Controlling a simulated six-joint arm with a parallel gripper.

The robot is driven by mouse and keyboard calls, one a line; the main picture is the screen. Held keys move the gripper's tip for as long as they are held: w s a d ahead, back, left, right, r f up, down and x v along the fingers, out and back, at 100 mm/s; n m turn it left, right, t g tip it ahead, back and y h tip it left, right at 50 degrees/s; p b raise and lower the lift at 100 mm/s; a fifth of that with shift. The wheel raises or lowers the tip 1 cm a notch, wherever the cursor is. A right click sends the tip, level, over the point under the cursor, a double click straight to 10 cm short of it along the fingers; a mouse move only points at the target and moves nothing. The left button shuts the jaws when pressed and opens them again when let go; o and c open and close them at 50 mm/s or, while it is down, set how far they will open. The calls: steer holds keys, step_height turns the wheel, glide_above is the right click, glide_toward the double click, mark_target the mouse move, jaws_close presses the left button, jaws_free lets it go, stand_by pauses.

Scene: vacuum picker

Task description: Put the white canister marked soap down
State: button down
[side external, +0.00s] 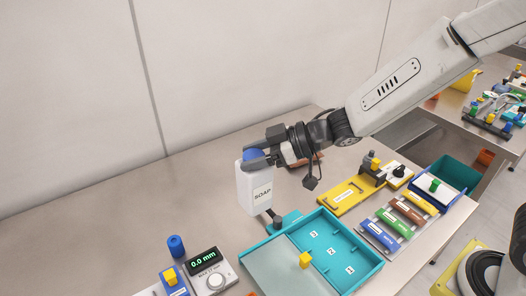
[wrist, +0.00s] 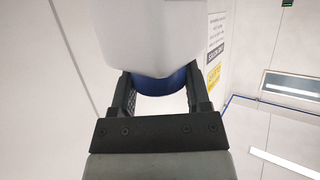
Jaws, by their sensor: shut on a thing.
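The white canister (side external: 258,192) marked SOAP hangs nearly upright, slightly tilted, in my gripper in the side external view. It has a blue cap (side external: 254,155). My gripper (side external: 256,160) is shut around the cap end of the canister. In the wrist view, the white body (wrist: 160,30) fills the top middle, and the blue cap (wrist: 162,88) sits between the two fingers of my gripper (wrist: 162,100). The canister appears above or close to the grey table (side external: 130,225); I cannot tell whether its base touches.
A teal tray (side external: 368,272) with numbered compartments and a yellow knob (side external: 305,260) lies in front. A gauge reading 0.0 mm (side external: 208,268) and a blue cylinder (side external: 177,246) stand front left. A yellow fixture (side external: 345,196) and coloured blocks (side external: 394,222) lie right. The table's left is clear.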

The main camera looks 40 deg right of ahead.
steer(key=w+a+f, duration=0.4)
steer(key=w+f, duration=0.4)
steer(key=w, duration=0.2)
steer(key=shift+w, duration=0.2)
steer(key=shift+f, duration=0.15)
steer(key=shift+w+a+f, duration=0.1)
steer(key=shift+w+f, duration=0.05)
steer(key=shift+f, duration=0.75)
steer(key=shift+w+f, duration=0.1)
steer(key=shift+f, duration=1)
steer(key=shift+c, duration=0.3)
jaws_free()
